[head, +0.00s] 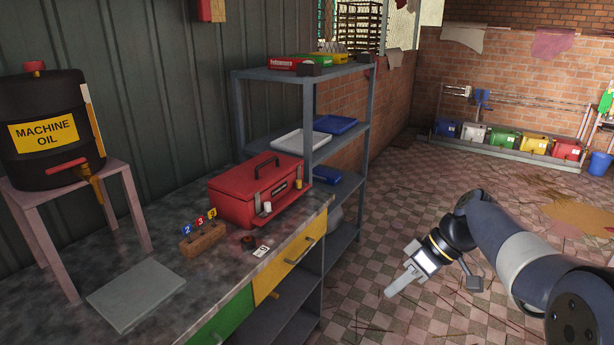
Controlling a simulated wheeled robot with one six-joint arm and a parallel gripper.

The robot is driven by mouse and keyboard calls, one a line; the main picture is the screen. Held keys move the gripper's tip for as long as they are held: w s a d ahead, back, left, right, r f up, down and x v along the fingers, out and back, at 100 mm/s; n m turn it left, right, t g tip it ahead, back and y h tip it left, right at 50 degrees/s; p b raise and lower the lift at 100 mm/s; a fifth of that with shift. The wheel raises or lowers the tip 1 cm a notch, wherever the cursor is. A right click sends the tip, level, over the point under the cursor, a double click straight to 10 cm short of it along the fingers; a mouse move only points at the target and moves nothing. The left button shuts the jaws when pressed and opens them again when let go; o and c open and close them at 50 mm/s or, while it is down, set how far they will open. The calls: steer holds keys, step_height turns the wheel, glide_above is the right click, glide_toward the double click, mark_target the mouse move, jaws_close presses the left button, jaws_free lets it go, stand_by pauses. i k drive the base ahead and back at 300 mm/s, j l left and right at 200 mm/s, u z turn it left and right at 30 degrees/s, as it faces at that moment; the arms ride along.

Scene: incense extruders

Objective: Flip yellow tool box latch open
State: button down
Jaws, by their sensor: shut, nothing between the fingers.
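A red tool box (240,205) with a dark carry handle on its lid stands on the workbench, lid down. Its front has a whitish latch (267,208) towards the left and a small yellowish latch (298,183) towards the right. The latches are too small to tell their exact position. My gripper (391,291) is shut and empty. It hangs over the tiled floor, to the right of the bench and well apart from the tool box.
A wooden block with numbered tags (203,239), a white card (261,251) and a grey plate (137,294) lie on the bench. A machine oil drum (50,155) stands at left. A grey shelf rack (309,130) rises behind the tool box. The floor around my gripper is clear.

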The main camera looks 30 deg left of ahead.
mark_target(299, 186)
steer(key=i+j+u, duration=0.1)
steer(key=i+j, duration=1.65)
steer(key=i, duration=0.15)
steer(key=j+u, duration=0.05)
